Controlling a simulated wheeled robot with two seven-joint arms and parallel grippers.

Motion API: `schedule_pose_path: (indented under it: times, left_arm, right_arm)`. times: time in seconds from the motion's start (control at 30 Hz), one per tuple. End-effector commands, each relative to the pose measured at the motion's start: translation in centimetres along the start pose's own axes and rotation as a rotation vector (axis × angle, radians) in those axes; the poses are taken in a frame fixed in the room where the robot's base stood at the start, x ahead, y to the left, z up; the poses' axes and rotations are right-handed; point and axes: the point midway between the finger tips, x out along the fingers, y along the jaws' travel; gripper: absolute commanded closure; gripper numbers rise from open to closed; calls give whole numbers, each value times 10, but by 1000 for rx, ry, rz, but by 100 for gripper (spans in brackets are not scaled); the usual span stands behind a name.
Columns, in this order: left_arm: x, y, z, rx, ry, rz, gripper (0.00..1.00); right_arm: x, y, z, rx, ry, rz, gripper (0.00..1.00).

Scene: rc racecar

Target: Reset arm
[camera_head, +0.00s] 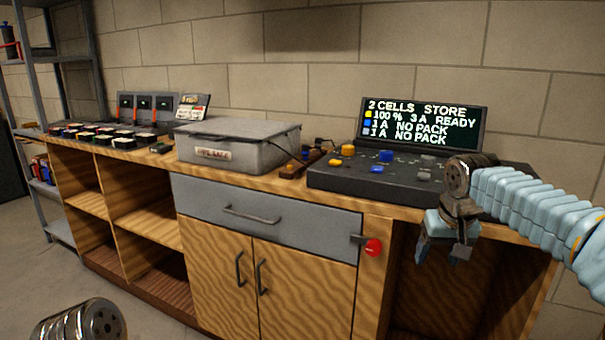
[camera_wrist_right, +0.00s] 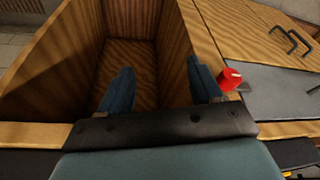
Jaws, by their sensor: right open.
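My right arm comes in from the right in the head view. My right gripper (camera_head: 442,252) hangs fingers down in front of the open bay at the right end of the workbench. It is open and empty. In the right wrist view its two blue fingers (camera_wrist_right: 160,88) stand wide apart, with only the wooden bay between and beyond them. A red knob (camera_head: 372,247) on the bench front is left of the gripper in the head view; it also shows beside the right-hand finger in the wrist view (camera_wrist_right: 230,80). My left gripper is not in view; a rounded metal part of mine is at the bottom left.
The charger console (camera_head: 400,180) with a lit screen (camera_head: 425,122) stands on the bench behind the gripper. A grey metal box (camera_head: 236,150) and a rack of small packs (camera_head: 105,135) stand further left. The grey drawer (camera_head: 270,217) is shut. The floor in front is clear.

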Motion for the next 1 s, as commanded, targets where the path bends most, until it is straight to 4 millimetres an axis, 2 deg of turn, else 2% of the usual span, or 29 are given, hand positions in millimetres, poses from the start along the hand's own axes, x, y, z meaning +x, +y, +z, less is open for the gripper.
schedule_pose_path:
  times: [0.03,0.07,0.1,0.17,0.2,0.27,0.3,0.37,0.4,0.47,0.5,0.6,0.7,0.73,0.83,1.0]
  left_arm:
    - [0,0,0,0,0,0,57]
    - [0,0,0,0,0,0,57]
    - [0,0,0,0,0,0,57]
    - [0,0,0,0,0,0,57]
    - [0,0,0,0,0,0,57]
    - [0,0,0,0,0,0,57]
    - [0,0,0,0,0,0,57]
    - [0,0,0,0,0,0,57]
    - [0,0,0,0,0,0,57]
    - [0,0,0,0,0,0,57]
    - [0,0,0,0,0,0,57]
    - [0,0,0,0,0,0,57]
    - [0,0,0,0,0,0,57]
    - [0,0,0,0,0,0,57]
    - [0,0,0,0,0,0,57]
    - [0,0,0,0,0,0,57]
  right_arm:
    - [45,-18,5,-36,-33,-36,35]
    - [69,-29,8,-53,-43,-61,35]
    - [101,-44,16,-74,-59,-94,35]
    - [147,-64,31,-94,-81,-145,35]
    - [177,-78,45,-105,-97,-179,35]
    - [219,-98,71,-111,-121,-228,35]
    - [246,-110,91,-111,-138,-259,35]
    - [282,-127,126,-102,-163,-303,35]
    - [304,-137,152,-92,-181,-329,35]
    - [332,-150,195,-69,-207,-359,35]
    - [347,-156,224,-53,-224,-374,35]
    - [371,-165,293,-7,-259,-388,35]
    - [380,-165,346,28,-281,-380,35]
    - [381,-164,358,36,-287,-376,35]
    - [381,-162,385,54,-295,-362,35]
    - [381,-160,394,60,-294,-356,35]
